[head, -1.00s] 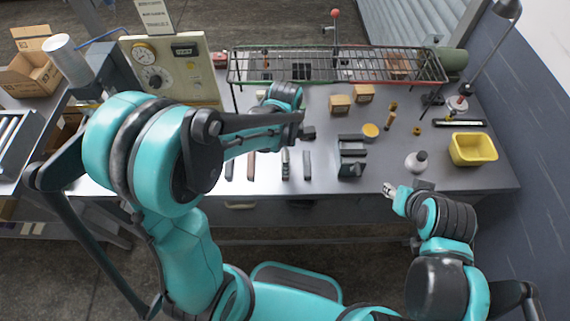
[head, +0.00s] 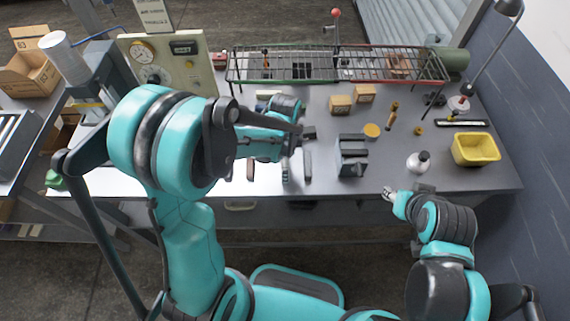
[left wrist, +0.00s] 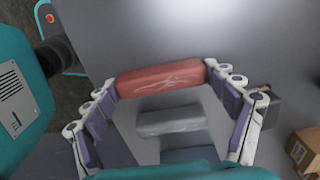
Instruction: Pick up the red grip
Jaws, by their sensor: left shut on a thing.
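The red grip (left wrist: 160,78) is a rounded, scuffed red bar in the left wrist view. My left gripper (left wrist: 161,80) has its purple-padded fingers at the two ends of the bar and is shut on it. In the head view I cannot make out the red grip, as my left arm covers that part of the bench. My right gripper (head: 389,194) is over the bench's front edge at the right, away from the red grip; it is too small to tell whether it is open.
A grey block (left wrist: 172,122) shows just below the red grip. On the bench are a dark stand (head: 352,158), a white bottle (head: 418,162), a yellow bin (head: 475,149), small cardboard boxes (head: 340,105) and a wire rack (head: 335,66). A gauge panel (head: 192,70) stands behind my left arm.

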